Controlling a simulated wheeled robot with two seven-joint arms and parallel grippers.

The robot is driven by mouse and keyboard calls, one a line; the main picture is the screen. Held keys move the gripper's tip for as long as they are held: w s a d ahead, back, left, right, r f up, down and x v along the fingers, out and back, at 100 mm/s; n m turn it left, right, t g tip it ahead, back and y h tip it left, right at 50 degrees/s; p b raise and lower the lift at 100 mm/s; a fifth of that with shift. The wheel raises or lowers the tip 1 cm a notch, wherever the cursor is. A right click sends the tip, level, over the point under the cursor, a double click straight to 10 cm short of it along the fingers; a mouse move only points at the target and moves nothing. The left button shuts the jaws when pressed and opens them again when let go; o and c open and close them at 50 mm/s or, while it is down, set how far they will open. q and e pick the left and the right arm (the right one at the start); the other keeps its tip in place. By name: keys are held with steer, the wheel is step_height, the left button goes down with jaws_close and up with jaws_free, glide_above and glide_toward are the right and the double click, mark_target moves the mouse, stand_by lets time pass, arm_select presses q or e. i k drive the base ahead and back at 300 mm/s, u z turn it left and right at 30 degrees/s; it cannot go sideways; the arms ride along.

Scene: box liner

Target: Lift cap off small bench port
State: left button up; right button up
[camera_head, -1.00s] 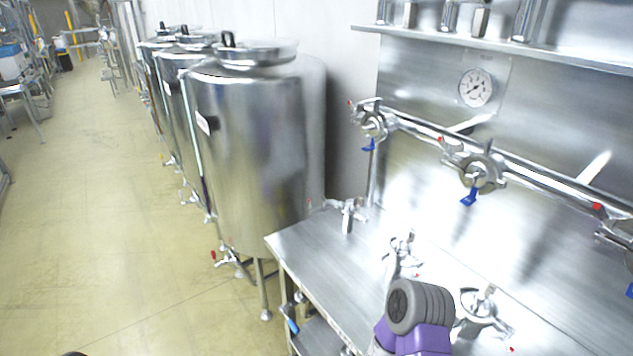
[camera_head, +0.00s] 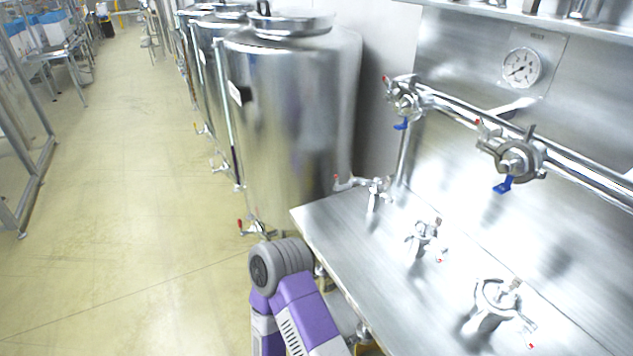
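Steel ports stand upright on the steel bench (camera_head: 350,250). A small port (camera_head: 424,237) with clamp hardware is in the middle. A larger, wider port (camera_head: 494,303) stands nearer, to its right. A slim port or valve with a side arm (camera_head: 374,192) stands at the far left end of the bench. Caps are hard to tell apart from the clamps at this size. A purple and grey link of one of my arms rises from the bottom, left of the bench edge. Neither gripper is in view.
Tall steel tanks (camera_head: 290,120) stand beyond the bench. A wall pipe with clamped valves (camera_head: 515,155) and blue handles runs above the bench, below a gauge (camera_head: 521,67). Bare bench top lies around the ports. Open floor (camera_head: 140,220) is on the left.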

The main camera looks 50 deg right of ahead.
mark_target(377, 188)
steer(key=u, duration=0.1)
steer(key=i, duration=1.6)
steer(key=z, duration=2.85)
